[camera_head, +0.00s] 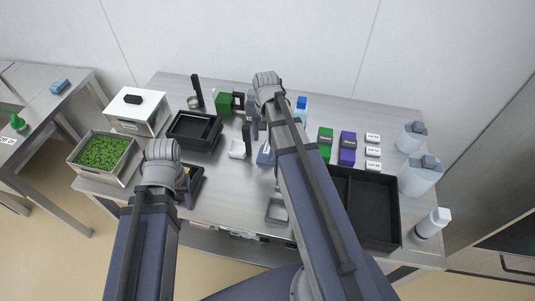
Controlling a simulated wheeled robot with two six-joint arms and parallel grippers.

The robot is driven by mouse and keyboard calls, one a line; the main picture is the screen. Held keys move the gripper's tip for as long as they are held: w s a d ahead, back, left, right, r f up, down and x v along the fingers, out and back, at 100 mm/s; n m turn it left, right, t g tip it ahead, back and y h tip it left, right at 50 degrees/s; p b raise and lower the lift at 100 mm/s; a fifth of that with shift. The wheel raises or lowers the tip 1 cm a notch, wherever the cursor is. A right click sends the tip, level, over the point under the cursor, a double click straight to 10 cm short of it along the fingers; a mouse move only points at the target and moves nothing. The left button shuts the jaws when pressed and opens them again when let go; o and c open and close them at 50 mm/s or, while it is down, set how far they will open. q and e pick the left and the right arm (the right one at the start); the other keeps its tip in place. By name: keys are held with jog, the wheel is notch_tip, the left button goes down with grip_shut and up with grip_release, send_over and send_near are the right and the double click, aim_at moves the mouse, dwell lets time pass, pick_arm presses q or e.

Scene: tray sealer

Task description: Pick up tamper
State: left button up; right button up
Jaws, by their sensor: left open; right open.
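I cannot tell for certain which object is the tamper. A tall black handle (196,88) rises beside a small metal cup (194,102) at the back left. My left gripper (188,186) is open, low over the left front of the table, partly hidden by its own wrist. I see nothing held in either gripper.
A black tray (172,133) and a bin of green bits (76,158) are at left, with a white box (151,112) behind. Bare metal shows at the front middle.

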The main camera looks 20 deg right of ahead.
aim_at(267, 147)
jog(key=shift+d+f+b, duration=0.15)
jog(key=shift+f+b, duration=3.5)
jog(key=shift+f, duration=0.25)
jog(key=shift+r, duration=0.1)
jog(key=shift+s, duration=0.1)
grip_shut()
